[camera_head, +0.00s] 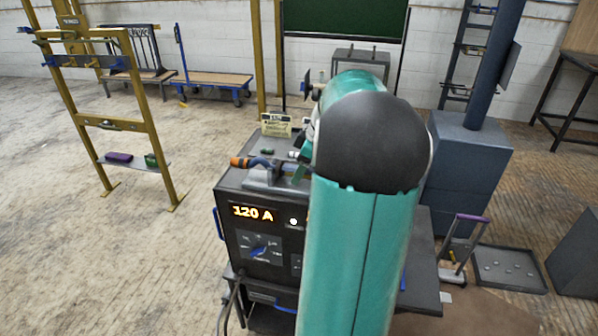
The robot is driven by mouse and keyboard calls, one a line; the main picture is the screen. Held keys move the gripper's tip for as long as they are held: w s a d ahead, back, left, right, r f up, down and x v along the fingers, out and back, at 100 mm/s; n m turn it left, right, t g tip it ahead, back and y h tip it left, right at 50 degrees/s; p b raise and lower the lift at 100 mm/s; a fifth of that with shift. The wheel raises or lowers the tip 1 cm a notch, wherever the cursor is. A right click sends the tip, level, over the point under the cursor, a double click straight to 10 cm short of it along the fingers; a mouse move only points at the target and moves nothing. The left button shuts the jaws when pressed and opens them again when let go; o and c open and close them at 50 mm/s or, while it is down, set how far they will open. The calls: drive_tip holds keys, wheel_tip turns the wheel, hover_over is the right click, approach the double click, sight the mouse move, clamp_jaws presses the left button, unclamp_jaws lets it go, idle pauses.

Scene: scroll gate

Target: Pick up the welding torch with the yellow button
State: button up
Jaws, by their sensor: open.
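A torch-like tool (252,163) with an orange end and a dark blue body lies on top of the welding machine (262,240), towards its left side. No yellow button can be made out on it at this size. My teal arm with its black joint cover fills the middle of the view and hides much of the machine's top. Part of my gripper (298,163) shows at the left edge of the arm, above the machine and just right of the tool. It is open, and nothing shows held in it. Its fingertips are partly hidden.
A small sign (276,125) stands behind the tool. A yellow frame (145,100) with a low shelf stands at left. A blue-grey pedestal (467,170) and a flat tray (509,268) are at right. Floor is open between the frame and machine.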

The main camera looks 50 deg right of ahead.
drive_tip(key=shift+f, duration=0.2)
idle(0.3)
drive_tip(key=c, duration=1.2)
drive_tip(key=shift+r, duration=0.1)
